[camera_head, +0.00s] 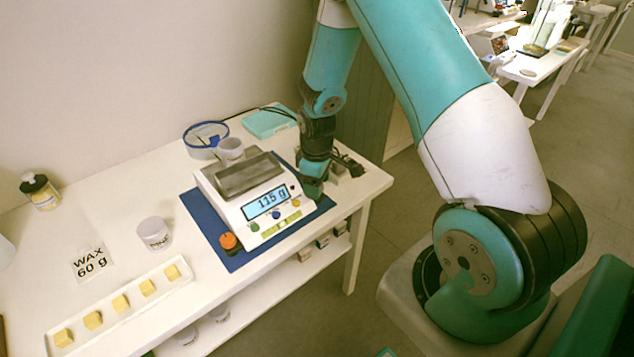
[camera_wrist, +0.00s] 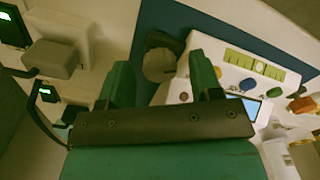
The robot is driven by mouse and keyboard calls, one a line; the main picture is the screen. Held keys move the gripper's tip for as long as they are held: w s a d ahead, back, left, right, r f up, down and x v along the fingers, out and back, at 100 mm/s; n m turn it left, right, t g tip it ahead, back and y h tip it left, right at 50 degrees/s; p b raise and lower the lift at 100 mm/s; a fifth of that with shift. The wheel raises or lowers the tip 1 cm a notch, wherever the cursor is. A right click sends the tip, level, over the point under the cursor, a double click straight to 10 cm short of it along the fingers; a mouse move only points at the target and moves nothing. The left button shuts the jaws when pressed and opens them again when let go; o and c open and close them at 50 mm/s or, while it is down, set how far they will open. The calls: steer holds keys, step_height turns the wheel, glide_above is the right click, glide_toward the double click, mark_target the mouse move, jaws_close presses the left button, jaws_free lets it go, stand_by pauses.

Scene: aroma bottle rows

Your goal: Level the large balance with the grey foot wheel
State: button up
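The large balance (camera_head: 245,197) is white with a grey pan and stands on a blue mat (camera_head: 205,232). Its lit display (camera_head: 265,203) seems to read 115 g, with a yellow-green level strip (camera_head: 281,229) below it; the strip also shows in the wrist view (camera_wrist: 255,65). An orange foot wheel (camera_head: 229,241) is at its front left corner. The grey foot wheel (camera_wrist: 158,64) is in the wrist view, between my gripper's (camera_wrist: 161,70) two spread green fingers. I cannot tell whether they touch it. In the head view my gripper (camera_head: 312,188) hides that wheel.
A cup (camera_head: 230,150) sits behind or on the balance's back edge. Adapters with cables (camera_head: 346,166) are right of my gripper. A jar (camera_head: 154,233) and tray (camera_head: 60,325) of wax cubes stand left.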

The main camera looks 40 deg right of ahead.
step_height(320, 180, up, 18)
steer(key=shift+f, duration=0.25)
stand_by(0.3)
steer(key=shift+a, duration=0.1)
stand_by(0.3)
steer(key=s+a+r+y, duration=0.1)
steer(key=s+a+r, duration=0.3)
steer(key=a, duration=0.3)
steer(key=s+a+r+y, duration=0.1)
steer(key=s+a+r, duration=0.25)
steer(key=a, duration=0.25)
steer(key=s+a+r+y, duration=0.1)
steer(key=s+a, duration=0.3)
steer(key=s, duration=0.3)
steer(key=s+a+r+y, duration=0.1)
steer(key=s+a+r, duration=0.1)
steer(key=s+a, duration=0.3)
steer(key=s, duration=0.3)
steer(key=shift+r+n, duration=0.2)
steer(key=shift+n, duration=0.1)
